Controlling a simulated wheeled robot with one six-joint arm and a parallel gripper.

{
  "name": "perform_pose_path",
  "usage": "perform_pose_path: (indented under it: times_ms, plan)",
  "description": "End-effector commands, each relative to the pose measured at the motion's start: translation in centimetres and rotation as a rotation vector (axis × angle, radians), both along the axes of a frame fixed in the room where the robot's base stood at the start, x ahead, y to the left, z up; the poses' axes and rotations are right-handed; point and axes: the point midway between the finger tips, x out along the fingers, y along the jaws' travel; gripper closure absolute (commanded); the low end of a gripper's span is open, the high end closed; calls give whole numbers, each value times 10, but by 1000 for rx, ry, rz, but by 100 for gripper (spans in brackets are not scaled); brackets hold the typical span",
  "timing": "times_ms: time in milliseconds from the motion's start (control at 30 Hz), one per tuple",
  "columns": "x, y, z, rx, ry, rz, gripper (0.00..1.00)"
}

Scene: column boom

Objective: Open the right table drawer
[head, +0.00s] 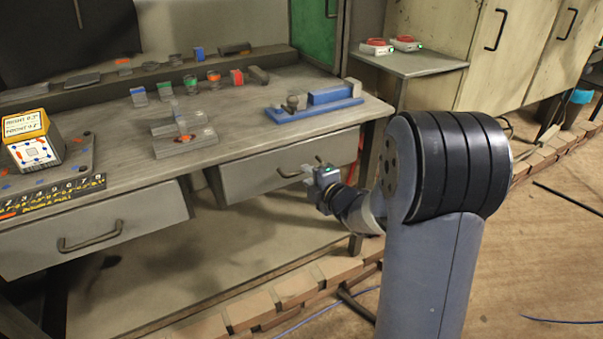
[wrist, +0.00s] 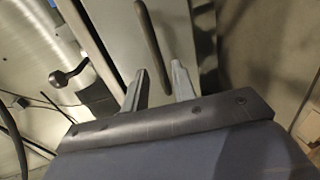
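The right table drawer (head: 245,181) is a grey front under the right half of the workbench. Its bar handle (head: 290,174) is partly hidden by my gripper (head: 311,174), which is at the handle's right part. In the wrist view the drawer front (wrist: 112,28) fills the upper middle, and the handle (wrist: 150,40) runs steeply down it. The two fingers of my gripper (wrist: 160,72) are spread apart, with the lower part of the handle showing between them. No contact between fingers and handle is visible. I cannot tell whether the drawer is fully closed.
The left drawer (head: 130,220) has its own handle (head: 90,238). The workbench top (head: 240,115) holds small blocks and a blue tray (head: 315,110). A brick edging (head: 290,290) runs along the floor below. A side table (head: 415,65) stands at the right.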

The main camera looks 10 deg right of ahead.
Motion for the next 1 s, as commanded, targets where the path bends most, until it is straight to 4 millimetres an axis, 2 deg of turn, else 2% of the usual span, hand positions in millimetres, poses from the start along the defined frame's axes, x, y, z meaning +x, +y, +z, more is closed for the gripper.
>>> perform_pose_path:
  times_ms: [100,233,633,933,1000]
  plan:
    - [19,7,-5,1,0,1,74]
    - [32,11,-8,0,0,0,74]
    - [39,13,-9,1,0,-2,74]
    - [39,12,-9,1,0,-2,98]
    - [39,13,-9,1,0,-2,100]
